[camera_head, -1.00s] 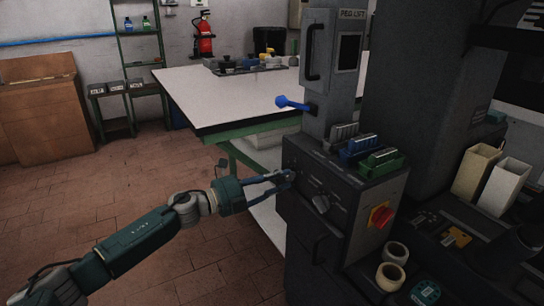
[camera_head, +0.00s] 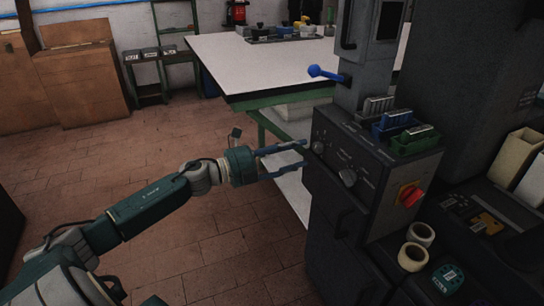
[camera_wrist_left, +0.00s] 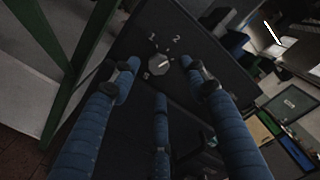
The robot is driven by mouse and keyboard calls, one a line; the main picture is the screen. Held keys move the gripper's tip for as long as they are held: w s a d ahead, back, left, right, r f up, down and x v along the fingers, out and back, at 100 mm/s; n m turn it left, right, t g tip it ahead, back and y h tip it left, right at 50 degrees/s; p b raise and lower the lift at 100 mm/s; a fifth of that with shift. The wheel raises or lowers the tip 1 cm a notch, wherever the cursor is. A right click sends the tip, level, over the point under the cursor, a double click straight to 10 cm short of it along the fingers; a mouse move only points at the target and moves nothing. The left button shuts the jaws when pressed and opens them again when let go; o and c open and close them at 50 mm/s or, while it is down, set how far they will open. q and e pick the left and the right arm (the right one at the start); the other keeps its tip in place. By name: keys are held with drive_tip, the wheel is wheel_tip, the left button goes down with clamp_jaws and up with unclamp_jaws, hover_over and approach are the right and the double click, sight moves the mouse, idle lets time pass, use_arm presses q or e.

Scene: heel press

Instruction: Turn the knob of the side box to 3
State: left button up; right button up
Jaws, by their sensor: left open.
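The side box (camera_head: 338,200) is a dark grey box on the machine, with a small grey knob (camera_head: 318,147) near its left edge. In the left wrist view, the small knob (camera_wrist_left: 158,69) lies ahead between the open fingertips (camera_wrist_left: 158,63). Printed marks 1 and 2 show above it. Its pale pointer line seems to point up and right, towards 2. I cannot read a 3. My right gripper is not in view.
A red switch (camera_head: 410,194) is on the right face of the box. Blue and green trays (camera_head: 415,140) stand on top. A blue-ended lever (camera_head: 326,73) sticks out above. A white-topped table (camera_head: 250,75) stands behind. Tape rolls (camera_head: 413,256) lie lower right.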

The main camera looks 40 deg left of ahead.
use_arm(q)
drive_tip(key=v, duration=0.8)
drive_tip(key=shift+r, duration=0.25)
drive_tip(key=shift+a, duration=0.1)
